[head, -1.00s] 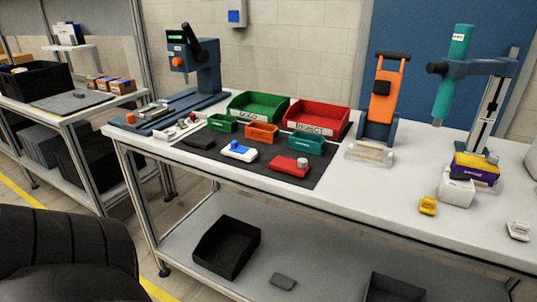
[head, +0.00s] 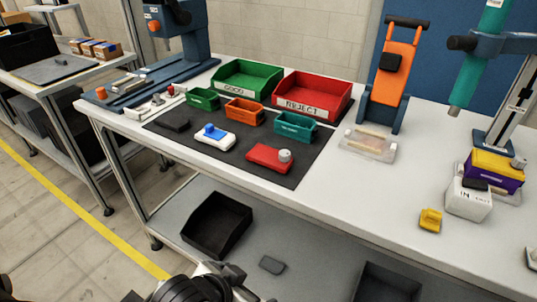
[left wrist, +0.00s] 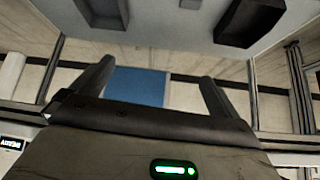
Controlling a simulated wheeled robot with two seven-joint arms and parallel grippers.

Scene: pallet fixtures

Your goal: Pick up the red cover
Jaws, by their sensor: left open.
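The red cover (head: 267,157) lies on the black mat (head: 228,162) near its front right corner, with a pale round knob at its right end. A white part with a blue top (head: 213,137) lies to its left on the mat, apart from it. In the left wrist view my left gripper (left wrist: 158,75) has its two fingers spread apart with nothing between them. A dark part of my own arm shows at the bottom of the head view, below the bench and well away from the cover. My right gripper does not show.
Small green, orange and teal bins (head: 296,127) stand behind the cover. Larger green GOOD (head: 246,81) and red REJECT (head: 309,98) bins are behind them. The orange fixture (head: 390,75) stands to the right. A lower shelf holds a black bin (head: 216,223).

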